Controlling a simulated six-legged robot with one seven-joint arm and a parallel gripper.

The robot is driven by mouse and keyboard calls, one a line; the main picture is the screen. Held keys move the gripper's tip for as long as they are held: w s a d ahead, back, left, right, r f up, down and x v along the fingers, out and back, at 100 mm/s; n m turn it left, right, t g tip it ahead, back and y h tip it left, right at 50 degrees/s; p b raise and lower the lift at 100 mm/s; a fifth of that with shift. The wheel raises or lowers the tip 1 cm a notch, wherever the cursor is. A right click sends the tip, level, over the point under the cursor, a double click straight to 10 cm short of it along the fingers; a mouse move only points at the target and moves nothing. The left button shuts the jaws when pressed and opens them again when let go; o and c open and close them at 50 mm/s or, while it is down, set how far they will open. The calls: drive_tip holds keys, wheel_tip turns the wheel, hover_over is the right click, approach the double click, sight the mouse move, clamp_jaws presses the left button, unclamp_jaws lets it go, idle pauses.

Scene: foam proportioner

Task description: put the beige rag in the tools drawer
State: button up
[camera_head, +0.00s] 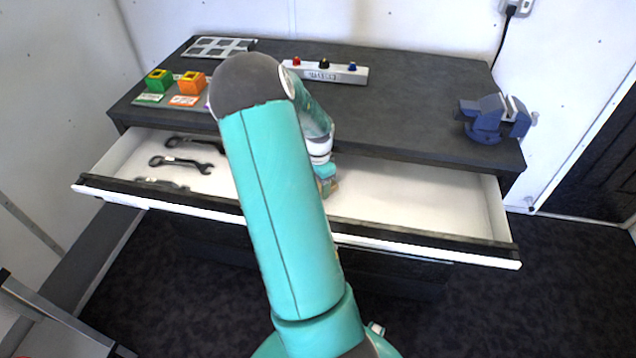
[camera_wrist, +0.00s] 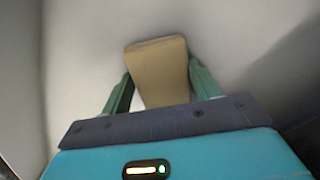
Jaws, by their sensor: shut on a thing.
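The beige rag (camera_wrist: 158,72) is between the two green fingers of my gripper (camera_wrist: 160,88) in the wrist view, and the fingers are shut on it. The pale drawer floor fills the background there. In the head view my gripper (camera_head: 327,185) is over or inside the open tools drawer (camera_head: 400,200), with a small tan bit of the rag showing at its tip. I cannot tell whether the rag touches the drawer floor. My arm hides the middle of the drawer.
Several dark wrenches (camera_head: 182,163) lie in the drawer's left part; its right part is empty. On the dark workbench (camera_head: 420,100) are a blue vise (camera_head: 490,118), a panel with knobs (camera_head: 326,71), a green block (camera_head: 159,80) and an orange block (camera_head: 191,83).

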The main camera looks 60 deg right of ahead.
drive_tip(key=shift+f, duration=0.15)
drive_tip(key=o, duration=0.9)
drive_tip(key=shift+o, duration=0.2)
wheel_tip(320, 180, up, 12)
drive_tip(key=w+a+r+n+t, duration=0.1)
drive_tip(key=w+a+r+n, duration=0.15)
drive_tip(key=a, duration=0.25)
drive_tip(key=w+a+r+n, duration=0.1)
drive_tip(key=a+r+n, duration=0.15)
drive_tip(key=a, duration=0.25)
drive_tip(key=s+a+r+n+t, duration=0.1)
drive_tip(key=a+r+n, duration=0.45)
drive_tip(key=a, duration=0.55)
drive_tip(key=s+a+r+n+t, duration=0.15)
drive_tip(key=a+r+n, duration=0.4)
drive_tip(key=a, duration=0.65)
drive_tip(key=s+a+r+n+t, duration=0.2)
drive_tip(key=s+a+n, duration=0.4)
drive_tip(key=a, duration=0.3)
drive_tip(key=shift+s+a, duration=0.15)
drive_tip(key=shift+s, duration=0.05)
